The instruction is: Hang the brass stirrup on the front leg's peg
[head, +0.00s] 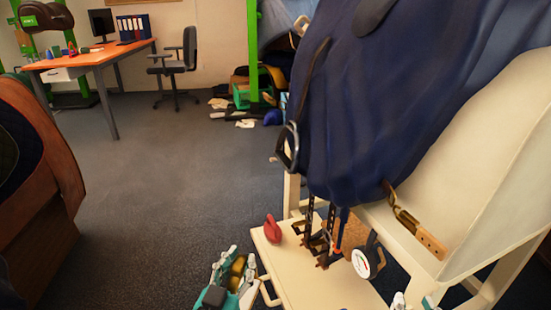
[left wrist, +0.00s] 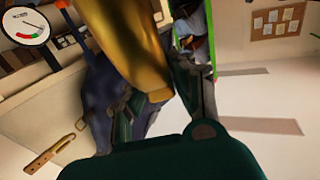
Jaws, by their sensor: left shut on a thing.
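My left gripper (head: 240,268) is low at the bottom of the head view, left of the cream tray. It is shut on a brass-coloured piece (head: 237,273), apparently the brass stirrup, which is largely hidden by the fingers. In the left wrist view the brass piece (left wrist: 128,45) is a broad curved gold band passing between the fingers. A cream front leg (head: 292,192) of the stand rises behind the tray; I cannot make out a peg on it. Only the tips of my right gripper (head: 412,302) show at the bottom edge, and its opening is unclear.
A blue-covered saddle (head: 385,90) sits on the cream stand (head: 490,150), with a dark metal ring (head: 287,147) at its side. The cream tray (head: 295,280) carries a red object (head: 272,229); a round gauge (head: 364,263) is at its right. Open floor (head: 170,190) lies left.

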